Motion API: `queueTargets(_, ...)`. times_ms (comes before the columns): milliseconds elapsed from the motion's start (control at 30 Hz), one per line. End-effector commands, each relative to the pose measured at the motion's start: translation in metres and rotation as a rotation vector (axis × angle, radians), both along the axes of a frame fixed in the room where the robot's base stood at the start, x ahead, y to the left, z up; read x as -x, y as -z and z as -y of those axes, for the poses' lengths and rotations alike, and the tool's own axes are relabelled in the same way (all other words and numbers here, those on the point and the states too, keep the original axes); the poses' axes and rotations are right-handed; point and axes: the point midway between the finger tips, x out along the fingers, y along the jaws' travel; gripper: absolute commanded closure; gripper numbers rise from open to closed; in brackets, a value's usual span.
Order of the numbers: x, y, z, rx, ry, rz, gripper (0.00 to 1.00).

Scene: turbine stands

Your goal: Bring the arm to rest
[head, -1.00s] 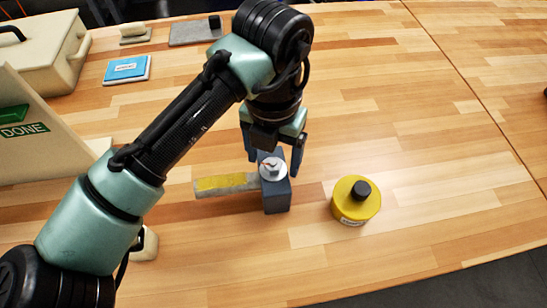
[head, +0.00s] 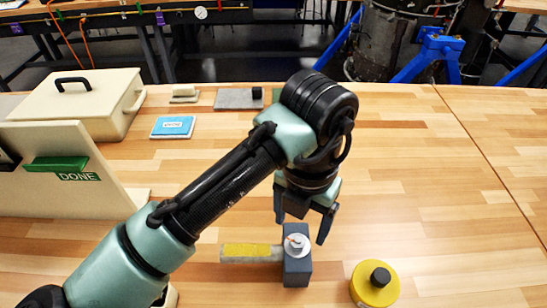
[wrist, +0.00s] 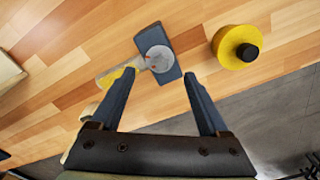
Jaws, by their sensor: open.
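My gripper (head: 300,222) is open and empty above the table, its fingers pointing down just above and behind a dark grey block (head: 297,268). On the block sits a small round silver-white piece (head: 296,243). A grey bar with a yellow band (head: 250,252) lies against the block's left side. In the wrist view my two fingers (wrist: 160,95) are spread apart, with the block (wrist: 168,72) and the round piece (wrist: 160,58) beyond their tips and nothing between them. My arm reaches from the lower left and hides part of the table.
A yellow round container with a black cap (head: 375,284) stands right of the block. A sloped board with a green DONE label (head: 78,176), a beige case (head: 85,100), a blue booklet (head: 173,126) and a grey mat (head: 232,99) lie left and behind. The table's right side is clear.

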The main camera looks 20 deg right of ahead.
Motion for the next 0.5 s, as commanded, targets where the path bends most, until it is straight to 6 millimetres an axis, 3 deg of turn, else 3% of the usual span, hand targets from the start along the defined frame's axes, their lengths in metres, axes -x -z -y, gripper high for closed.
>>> queueTargets(167,-0.001,-0.001,0.003,0.011,-0.01,0.009,0.21)
queueTargets(267,-0.007,-0.011,0.023,0.083,-0.079,0.061,0.21)
queueTargets(367,-0.02,-0.037,0.061,0.252,-0.235,0.151,0.21)
queueTargets(500,-0.041,-0.103,0.117,0.618,-0.548,0.241,0.21)
